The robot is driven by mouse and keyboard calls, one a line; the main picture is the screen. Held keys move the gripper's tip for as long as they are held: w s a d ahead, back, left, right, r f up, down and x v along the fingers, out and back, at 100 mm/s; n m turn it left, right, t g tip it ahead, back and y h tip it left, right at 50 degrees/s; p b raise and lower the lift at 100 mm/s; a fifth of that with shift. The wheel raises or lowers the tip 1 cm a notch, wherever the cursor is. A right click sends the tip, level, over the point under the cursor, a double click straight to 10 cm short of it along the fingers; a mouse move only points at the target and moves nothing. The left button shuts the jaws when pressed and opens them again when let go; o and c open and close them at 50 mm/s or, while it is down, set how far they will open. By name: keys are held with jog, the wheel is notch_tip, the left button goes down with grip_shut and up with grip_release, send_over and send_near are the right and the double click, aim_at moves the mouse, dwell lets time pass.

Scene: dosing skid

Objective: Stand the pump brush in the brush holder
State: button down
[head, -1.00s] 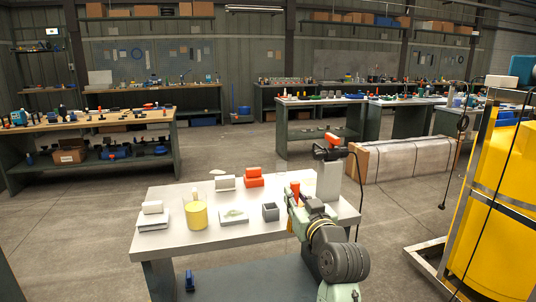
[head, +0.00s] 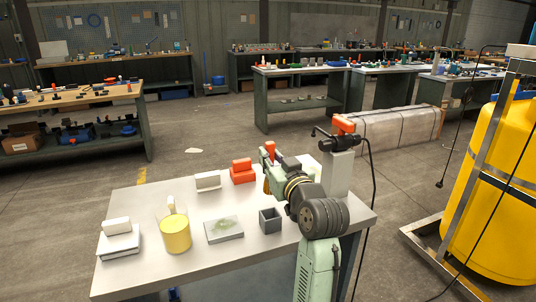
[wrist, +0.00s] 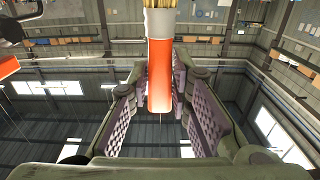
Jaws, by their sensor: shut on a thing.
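The pump brush (wrist: 160,75) has an orange-red handle, a pale ferrule and tan bristles. My gripper (wrist: 160,90) is shut on its handle, between the ridged pads. In the head view my gripper (head: 270,160) is above the table's far side. The red handle end shows above the fingers, and the tan bristles (head: 267,186) hang below, so the brush is roughly upright, bristles down. A grey open-topped square box (head: 270,220), which looks like the brush holder, stands on the table nearer to me. Its inside is mostly dark, and the brush is apart from it.
The table (head: 190,270) also carries a clear beaker of yellow stuff (head: 175,235), a flat grey tray (head: 224,230), a white block (head: 118,226), red blocks (head: 242,171) and a white holder (head: 207,181). A grey post (head: 337,172) with a black, orange-topped device stands close right of my gripper.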

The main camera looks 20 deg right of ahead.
jog(key=shift+s, duration=0.25)
jog(key=shift+f, duration=0.1)
jog(key=shift+f+b, duration=2.2)
jog(key=shift+f, duration=0.6)
jog(key=shift+f+b, duration=2.3)
jog(key=shift+f, duration=0.7)
jog(key=c, duration=1.4)
grip_release()
jog(key=shift+s, duration=0.1)
jog(key=s, duration=1.2)
jog(key=shift+d, duration=0.25)
jog(key=shift+w, duration=0.1)
